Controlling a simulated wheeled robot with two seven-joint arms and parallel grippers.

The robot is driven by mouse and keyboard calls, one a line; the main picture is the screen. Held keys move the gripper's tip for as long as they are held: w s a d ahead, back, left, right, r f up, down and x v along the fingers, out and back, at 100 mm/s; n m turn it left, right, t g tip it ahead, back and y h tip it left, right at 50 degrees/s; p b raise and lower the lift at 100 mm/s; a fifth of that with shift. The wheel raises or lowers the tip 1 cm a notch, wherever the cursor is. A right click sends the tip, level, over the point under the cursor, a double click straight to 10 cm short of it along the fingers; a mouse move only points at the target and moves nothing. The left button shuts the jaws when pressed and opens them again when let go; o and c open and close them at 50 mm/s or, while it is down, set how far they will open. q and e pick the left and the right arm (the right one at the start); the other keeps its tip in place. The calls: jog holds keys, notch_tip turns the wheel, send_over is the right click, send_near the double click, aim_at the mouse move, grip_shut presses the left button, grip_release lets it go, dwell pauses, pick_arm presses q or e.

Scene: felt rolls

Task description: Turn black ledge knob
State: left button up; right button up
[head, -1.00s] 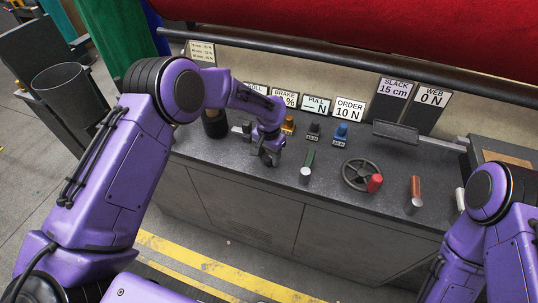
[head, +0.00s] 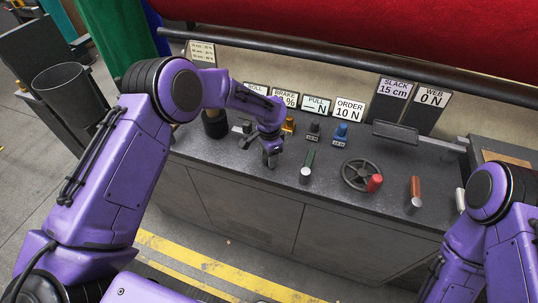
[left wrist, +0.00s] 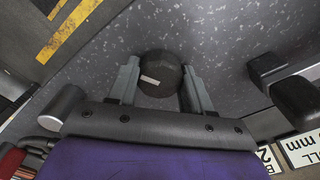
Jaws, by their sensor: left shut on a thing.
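The black knob (left wrist: 160,75) is round, with a small pale mark on its face, and sits on the speckled grey ledge (left wrist: 230,50) in the left wrist view. My left gripper (left wrist: 162,88) has one finger on each side of it and is shut on it. In the head view, my left gripper (head: 270,160) points down at the front part of the ledge and hides the knob. My right arm (head: 490,200) shows at the right, but its gripper is out of view.
Behind the gripper stand an orange knob (head: 288,124), a small black knob (head: 314,130) and a blue knob (head: 340,132). To the right are a green-handled lever (head: 307,168), a handwheel (head: 360,174) with a red grip and a copper-coloured lever (head: 415,190). Signs line the back.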

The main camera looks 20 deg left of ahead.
pick_arm(q)
jog(key=m, duration=0.6)
jog(key=shift+s+f, duration=0.1)
jog(key=shift+f, duration=0.05)
jog(key=m, duration=0.5)
jog(key=shift+s+d+m+b, duration=0.1)
jog(key=shift+m+b, duration=0.2)
jog(key=shift+b, duration=0.05)
jog(key=shift+f, duration=0.1)
jog(key=o, duration=1)
jog(key=shift+o, duration=0.2)
